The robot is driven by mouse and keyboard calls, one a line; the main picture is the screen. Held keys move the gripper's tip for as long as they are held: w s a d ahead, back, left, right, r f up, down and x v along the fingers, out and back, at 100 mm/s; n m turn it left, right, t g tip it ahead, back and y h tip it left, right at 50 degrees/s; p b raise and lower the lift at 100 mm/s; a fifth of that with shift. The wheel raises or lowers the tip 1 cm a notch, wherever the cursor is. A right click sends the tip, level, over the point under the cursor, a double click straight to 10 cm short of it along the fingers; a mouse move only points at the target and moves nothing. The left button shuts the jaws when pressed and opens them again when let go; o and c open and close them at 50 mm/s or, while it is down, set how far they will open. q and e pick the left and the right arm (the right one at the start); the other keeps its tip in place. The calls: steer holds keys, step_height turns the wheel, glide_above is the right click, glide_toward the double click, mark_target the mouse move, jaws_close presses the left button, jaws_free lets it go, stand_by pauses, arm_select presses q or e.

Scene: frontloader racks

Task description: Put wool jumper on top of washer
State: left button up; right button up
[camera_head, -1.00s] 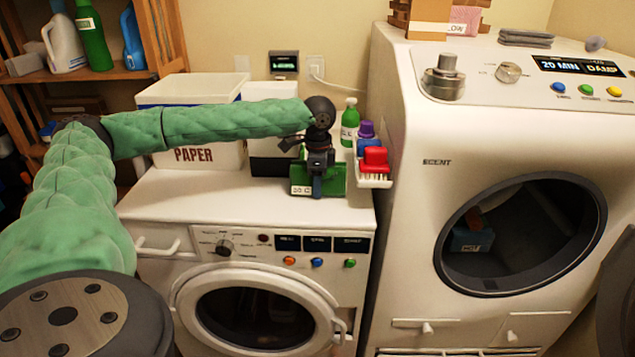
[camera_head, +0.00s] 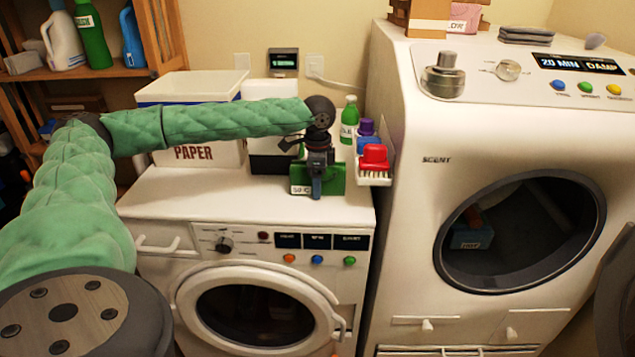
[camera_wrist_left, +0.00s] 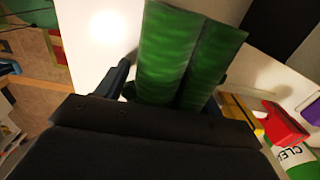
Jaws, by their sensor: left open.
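The wool jumper appears to be the green folded item with a small white label (camera_head: 332,181), on the front-loading washer's white top (camera_head: 220,205), close to the front edge and right side. In the left wrist view the green folds (camera_wrist_left: 185,60) lie between two dark blue-grey fingers. My left gripper (camera_head: 317,183) is open and low over the washer top, with its fingers on either side of the green item. Whether the fingers touch it is unclear. The gripper covers part of the item. My right gripper is not in view.
A white PAPER bin (camera_head: 195,125) and a black-and-white box (camera_head: 272,128) stand behind. A green bottle (camera_head: 349,122) and a small caddy with a red brush (camera_head: 375,160) crowd the right. A taller dryer (camera_head: 410,150) rises beyond. The washer top's front left is clear.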

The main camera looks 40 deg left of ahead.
arm_select(q)
step_height(320, 180, up, 11)
steer(key=shift+f+b, duration=0.1)
steer(key=shift+b, duration=0.3)
steer(key=shift+r, duration=0.65)
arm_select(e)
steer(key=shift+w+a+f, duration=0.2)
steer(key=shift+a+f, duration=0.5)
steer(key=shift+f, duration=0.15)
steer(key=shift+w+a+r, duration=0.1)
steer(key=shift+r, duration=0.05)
